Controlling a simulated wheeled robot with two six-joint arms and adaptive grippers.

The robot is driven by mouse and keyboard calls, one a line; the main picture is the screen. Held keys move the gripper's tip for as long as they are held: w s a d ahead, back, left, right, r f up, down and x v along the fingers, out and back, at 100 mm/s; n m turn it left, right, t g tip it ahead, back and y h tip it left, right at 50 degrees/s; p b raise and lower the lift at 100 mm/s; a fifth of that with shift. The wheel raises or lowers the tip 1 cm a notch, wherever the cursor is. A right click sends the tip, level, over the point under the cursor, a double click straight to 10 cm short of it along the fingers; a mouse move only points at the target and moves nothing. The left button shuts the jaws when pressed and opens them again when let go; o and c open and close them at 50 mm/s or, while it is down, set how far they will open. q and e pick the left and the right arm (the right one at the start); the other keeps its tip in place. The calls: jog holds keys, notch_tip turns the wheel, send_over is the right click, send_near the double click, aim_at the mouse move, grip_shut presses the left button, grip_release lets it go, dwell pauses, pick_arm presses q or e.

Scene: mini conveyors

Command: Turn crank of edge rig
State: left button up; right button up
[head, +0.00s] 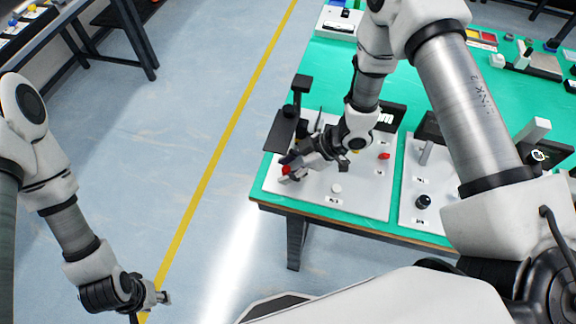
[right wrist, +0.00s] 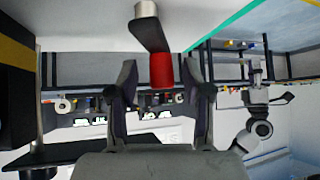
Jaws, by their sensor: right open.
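The edge rig is a white board (head: 360,200) at the left corner of the green table. Its crank has a dark arm (right wrist: 150,35) on a silver shaft and a red cylindrical handle (right wrist: 161,70). The red handle shows in part in the head view (head: 286,171), close to my right gripper (head: 291,163). In the right wrist view my right gripper (right wrist: 163,88) is open, with the handle between and slightly beyond its two fingertips. I see a gap on both sides. My left gripper (head: 162,298) hangs over the floor at lower left; its fingers are too small to read.
A dark flat plate (head: 281,133) and a dark post stand at the board's left edge. A red knob (head: 384,156) and a white knob (head: 336,188) are on the board. A second white board (head: 410,205) lies to the right.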

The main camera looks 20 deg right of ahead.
aim_at(294, 164)
jog(key=shift+s+r, duration=0.1)
jog(key=shift+a, duration=0.15)
jog(key=c, duration=0.4)
grip_shut()
jog(key=shift+m+t+b, duration=0.3)
jog(key=shift+m+b, duration=0.05)
jog(key=shift+m, duration=0.05)
jog(key=shift+w+m+t+h+b, duration=0.4)
jog(key=shift+w+m+t+b, duration=0.25)
jog(key=shift+m, duration=0.35)
jog(key=m+t, duration=0.1)
jog(key=d+m+t+h+b, duration=0.1)
jog(key=m, duration=0.1)
jog(key=shift+w+m+h, duration=0.3)
jog(key=shift+w, duration=0.1)
jog(key=m+t+h, duration=0.1)
jog(key=w+d+m+t+h, duration=0.1)
jog(key=m, duration=0.1)
jog(key=shift+m, duration=0.3)
jog(key=shift+w+d+m+t+h, duration=0.2)
jog(key=shift+d+m+h, duration=0.15)
jog(key=shift+m+h, duration=0.55)
jog(key=shift+w+d+m+t+h, duration=0.15)
jog(key=shift+d+m+h, duration=0.2)
jog(key=shift+m+h, duration=0.5)
